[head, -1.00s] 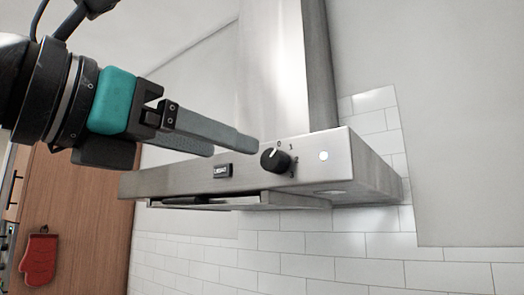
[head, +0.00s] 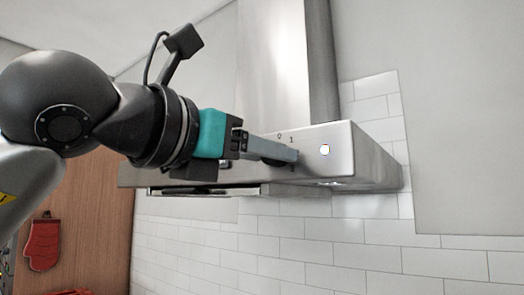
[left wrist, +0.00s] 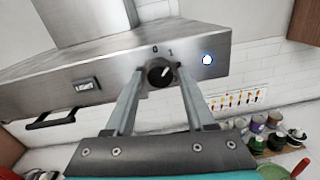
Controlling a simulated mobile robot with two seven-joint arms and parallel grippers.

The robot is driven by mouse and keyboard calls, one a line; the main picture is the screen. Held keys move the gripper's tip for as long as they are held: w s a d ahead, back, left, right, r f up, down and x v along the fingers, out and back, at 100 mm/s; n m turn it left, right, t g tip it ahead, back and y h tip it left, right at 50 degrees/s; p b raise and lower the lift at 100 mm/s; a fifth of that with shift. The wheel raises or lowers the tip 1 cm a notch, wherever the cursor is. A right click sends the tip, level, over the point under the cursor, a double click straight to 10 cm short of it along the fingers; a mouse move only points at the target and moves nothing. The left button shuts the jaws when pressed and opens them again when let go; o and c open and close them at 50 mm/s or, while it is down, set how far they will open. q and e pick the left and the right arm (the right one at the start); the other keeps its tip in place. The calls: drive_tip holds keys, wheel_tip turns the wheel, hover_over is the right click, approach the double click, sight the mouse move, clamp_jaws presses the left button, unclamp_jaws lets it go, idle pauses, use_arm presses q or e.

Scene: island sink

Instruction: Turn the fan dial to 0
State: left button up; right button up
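The fan dial (left wrist: 160,73) is a round black knob with a white pointer line on the front of the steel range hood. In the left wrist view the labels 0 and 1 show above it, and the pointer slants up and right, roughly toward 1. My left gripper (head: 290,156) is open, its two grey fingers apart. In the left wrist view the fingertips lie on either side of the dial; I cannot tell if they touch it. In the head view a finger hides most of the dial (head: 272,162). My right gripper is out of view.
The range hood (head: 350,150) has a round white light (head: 325,150) right of the dial and a small badge (left wrist: 87,86) left of it. White tiles lie behind. Several jars (left wrist: 257,123) stand on a shelf at lower right. A red mitt (head: 42,243) hangs at left.

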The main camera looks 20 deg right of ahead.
use_arm(q)
clamp_jaws()
idle(0.3)
drive_tip(key=shift+s+n+b, duration=0.1)
drive_tip(key=shift+n+b, duration=4.5)
drive_tip(key=shift+b, duration=0.35)
drive_tip(key=shift+o, duration=1.5)
unclamp_jaws()
